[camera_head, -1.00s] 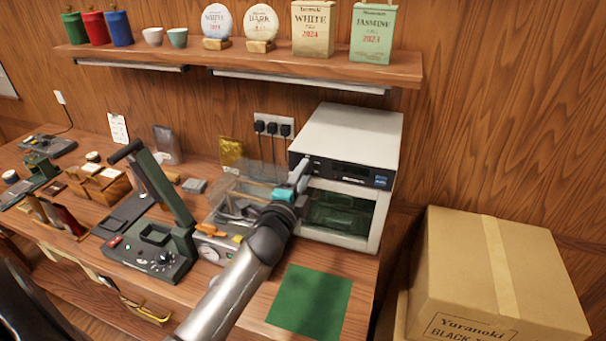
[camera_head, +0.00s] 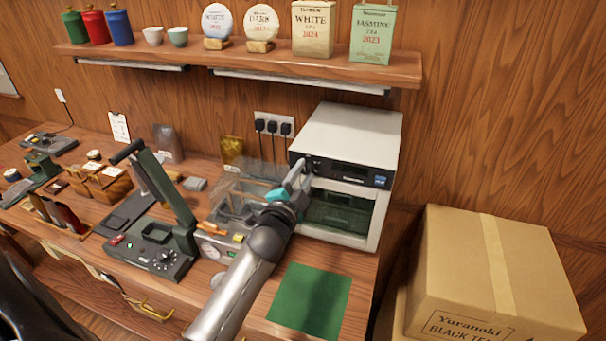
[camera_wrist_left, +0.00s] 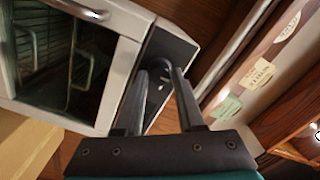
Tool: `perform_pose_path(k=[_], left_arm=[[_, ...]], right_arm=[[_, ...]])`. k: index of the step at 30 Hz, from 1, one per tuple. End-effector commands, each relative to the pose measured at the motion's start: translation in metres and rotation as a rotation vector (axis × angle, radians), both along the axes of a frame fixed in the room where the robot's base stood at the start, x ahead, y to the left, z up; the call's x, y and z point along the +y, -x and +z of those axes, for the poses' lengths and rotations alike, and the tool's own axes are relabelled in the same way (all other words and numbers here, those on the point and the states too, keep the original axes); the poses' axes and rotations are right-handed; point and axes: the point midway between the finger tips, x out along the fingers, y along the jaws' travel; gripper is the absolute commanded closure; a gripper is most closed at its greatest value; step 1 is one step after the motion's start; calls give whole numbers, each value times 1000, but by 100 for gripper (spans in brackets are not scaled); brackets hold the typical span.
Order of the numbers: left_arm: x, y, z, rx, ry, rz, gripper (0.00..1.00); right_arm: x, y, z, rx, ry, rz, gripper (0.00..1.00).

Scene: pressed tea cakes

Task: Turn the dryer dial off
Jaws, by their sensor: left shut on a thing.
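The dryer (camera_head: 352,132) is a white box with a dark control panel (camera_head: 345,172) across its upper front and a glass door below. My left gripper (camera_head: 306,166) reaches the left end of that panel. In the left wrist view, its two dark fingers (camera_wrist_left: 158,72) point at the panel (camera_wrist_left: 170,50) and close around the dial (camera_wrist_left: 160,64), which is mostly hidden between the fingertips. The dial's mark cannot be read. My right gripper is not in view.
A clear-lidded device (camera_head: 235,195) stands left of the dryer, under my left arm. A green mat (camera_head: 310,300) lies in front. A shelf (camera_head: 390,68) with tins runs above. A cardboard box (camera_head: 490,270) stands at the right.

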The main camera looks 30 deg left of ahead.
Motion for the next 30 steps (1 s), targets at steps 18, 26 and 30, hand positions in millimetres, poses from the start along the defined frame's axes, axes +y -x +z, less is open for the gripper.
perform_pose_path(k=[18, 26, 30], left_arm=[[0, 0, 0, 0, 2, 0, 33], [-1, 5, -1, 1, 1, -1, 33], [-5, 20, -1, 2, 1, 0, 33]], right_arm=[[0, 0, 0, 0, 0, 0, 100], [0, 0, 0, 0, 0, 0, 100], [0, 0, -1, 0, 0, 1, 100]])
